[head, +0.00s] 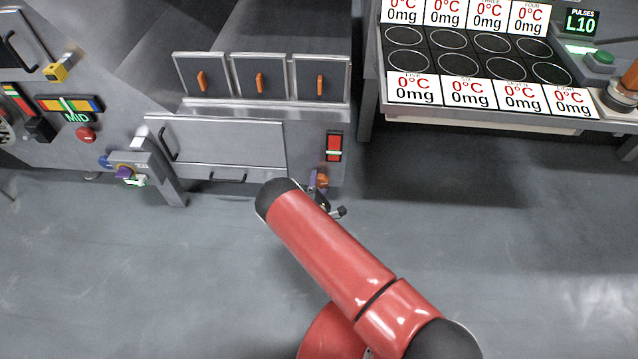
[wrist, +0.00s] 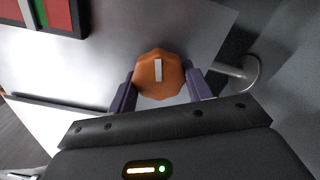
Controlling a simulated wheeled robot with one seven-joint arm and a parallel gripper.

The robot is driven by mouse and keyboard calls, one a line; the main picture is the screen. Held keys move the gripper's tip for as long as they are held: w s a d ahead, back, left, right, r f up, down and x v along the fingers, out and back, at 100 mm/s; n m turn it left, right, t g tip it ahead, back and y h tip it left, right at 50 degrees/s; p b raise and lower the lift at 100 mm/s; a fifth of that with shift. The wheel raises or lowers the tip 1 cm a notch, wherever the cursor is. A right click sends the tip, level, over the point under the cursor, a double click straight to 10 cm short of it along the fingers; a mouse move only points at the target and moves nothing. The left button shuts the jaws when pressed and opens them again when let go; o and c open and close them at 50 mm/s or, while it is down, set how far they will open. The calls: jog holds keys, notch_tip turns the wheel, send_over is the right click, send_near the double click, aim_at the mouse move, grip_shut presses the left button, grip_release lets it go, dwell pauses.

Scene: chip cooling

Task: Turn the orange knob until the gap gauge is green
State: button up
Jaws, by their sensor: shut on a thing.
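The orange knob (wrist: 159,75) has a pale line on its face, which runs almost straight up and down in the wrist view. My gripper (wrist: 160,88) is shut on the knob, with a purple finger on each side. In the head view the knob (head: 322,180) is a small orange patch below the gauge, partly hidden by the gripper. The gap gauge (head: 334,148) is mostly red with a narrow green band. In the wrist view the gauge (wrist: 62,16) is cut off at the top left. Its pale marker seems to lie in the red, beside the green band.
A metal rod with a round end (wrist: 240,72) sticks out close to the right finger. A drawer front (head: 215,142) with handles is left of the gauge. A cooling table (head: 480,60) with several round plates stands at the right. The grey floor (head: 500,230) is clear.

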jog(key=shift+m, duration=1)
jog(key=o, duration=1)
jog(key=s, duration=0.8)
jog(key=shift+a, duration=0.15)
